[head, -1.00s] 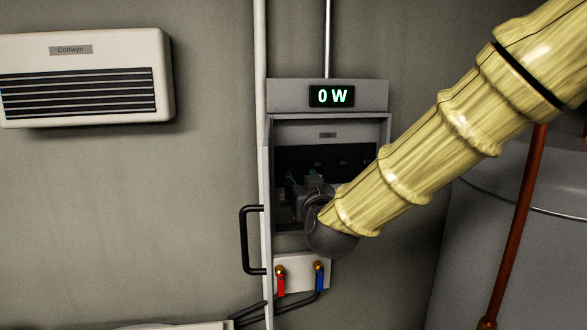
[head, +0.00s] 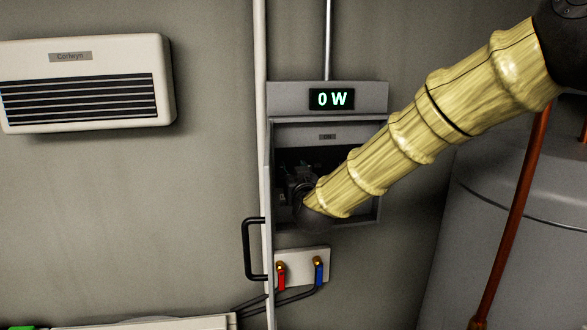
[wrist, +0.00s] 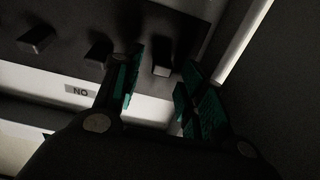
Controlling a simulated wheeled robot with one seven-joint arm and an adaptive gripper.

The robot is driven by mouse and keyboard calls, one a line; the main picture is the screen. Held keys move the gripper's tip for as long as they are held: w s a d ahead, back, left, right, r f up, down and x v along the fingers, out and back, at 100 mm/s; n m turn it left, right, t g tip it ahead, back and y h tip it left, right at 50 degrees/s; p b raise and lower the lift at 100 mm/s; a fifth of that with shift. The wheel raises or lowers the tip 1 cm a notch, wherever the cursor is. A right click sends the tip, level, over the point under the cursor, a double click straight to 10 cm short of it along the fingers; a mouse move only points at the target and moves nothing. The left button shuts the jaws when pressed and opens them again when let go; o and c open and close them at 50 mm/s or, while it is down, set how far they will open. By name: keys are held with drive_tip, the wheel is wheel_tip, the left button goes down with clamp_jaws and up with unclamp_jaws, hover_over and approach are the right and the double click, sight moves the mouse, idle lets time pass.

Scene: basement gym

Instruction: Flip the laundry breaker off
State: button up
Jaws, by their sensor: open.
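The grey breaker panel (head: 325,132) stands open on the wall, with a display reading "0 W" (head: 331,98) on top. My gripper (head: 297,178) reaches into the panel's dark interior, and my wrist hides much of the breaker row. In the wrist view my gripper (wrist: 162,66) is open, with a green-padded finger on each side of one breaker lever (wrist: 162,56). Two more levers (wrist: 98,52) (wrist: 37,40) sit to the left. An "ON" label (wrist: 80,91) appears upside down. I cannot read which breaker is laundry, or tell contact with the lever.
A black handle (head: 249,248) juts from the panel door's edge at left. Red (head: 281,276) and blue (head: 318,273) valve levers sit just below the panel. A grey tank (head: 500,225) and copper pipe (head: 515,210) stand at right. A heater (head: 85,82) hangs at left.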

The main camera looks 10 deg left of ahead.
drive_tip(key=shift+w, duration=0.15)
clamp_jaws()
drive_tip(key=shift+f+b, duration=0.15)
drive_tip(key=shift+b, duration=0.15)
